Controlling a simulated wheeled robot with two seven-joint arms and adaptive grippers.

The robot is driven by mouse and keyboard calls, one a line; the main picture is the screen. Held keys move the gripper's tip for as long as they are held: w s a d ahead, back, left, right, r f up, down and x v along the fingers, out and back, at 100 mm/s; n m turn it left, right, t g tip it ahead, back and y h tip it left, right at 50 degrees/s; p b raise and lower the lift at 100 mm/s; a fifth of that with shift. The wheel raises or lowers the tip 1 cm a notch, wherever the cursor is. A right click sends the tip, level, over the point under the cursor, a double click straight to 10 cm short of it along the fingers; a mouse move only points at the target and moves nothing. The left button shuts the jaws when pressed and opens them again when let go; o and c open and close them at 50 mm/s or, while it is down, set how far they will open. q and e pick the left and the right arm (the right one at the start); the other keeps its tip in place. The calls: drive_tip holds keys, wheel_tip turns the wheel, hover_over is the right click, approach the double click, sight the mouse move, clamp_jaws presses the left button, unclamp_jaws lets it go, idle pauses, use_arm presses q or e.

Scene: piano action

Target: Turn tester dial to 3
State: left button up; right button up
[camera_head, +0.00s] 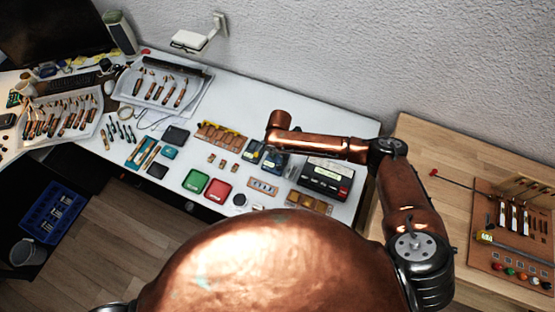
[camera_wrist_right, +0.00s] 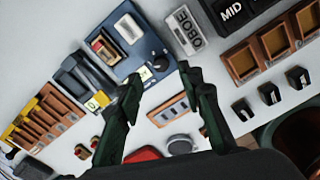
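The tester is a blue box (camera_wrist_right: 125,50) with a pale display, lying on the white table; it shows in the right wrist view. Its dial is a black round knob (camera_wrist_right: 160,62) near the box's lower right corner, with a small pale label beside it. I cannot read which number the dial points to. My right gripper (camera_wrist_right: 160,74) is open and empty, its dark green fingertips on either side of the knob as seen from the wrist. Whether they touch it I cannot tell. In the head view the tester (camera_head: 272,163) is small and partly hidden by my right arm. My left gripper is not in view.
A box marked OBOE (camera_wrist_right: 186,33) and a black box marked MID (camera_wrist_right: 232,14) stand right of the tester. Wooden trays (camera_wrist_right: 272,40), a blue-black holder (camera_wrist_right: 85,80) and a grey round piece (camera_wrist_right: 180,144) lie nearby. Room around the tester is tight.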

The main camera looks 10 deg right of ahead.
sight(278, 167)
drive_tip(key=shift+s+f, duration=0.3)
drive_tip(key=shift+f, duration=0.25)
drive_tip(key=shift+s+f, duration=0.3)
drive_tip(key=shift+f, duration=0.25)
drive_tip(key=f, duration=0.1)
drive_tip(key=w+f, duration=0.1)
drive_tip(key=shift+w+f, duration=0.1)
drive_tip(key=shift+f, duration=0.25)
drive_tip(key=shift+w+f, duration=0.15)
drive_tip(key=shift+f, duration=0.15)
drive_tip(key=shift+s+r, duration=0.15)
drive_tip(key=shift+s, duration=0.2)
drive_tip(key=shift+w, duration=0.2)
drive_tip(key=shift+c, duration=1.1)
drive_tip(key=shift+s, duration=0.1)
clamp_jaws()
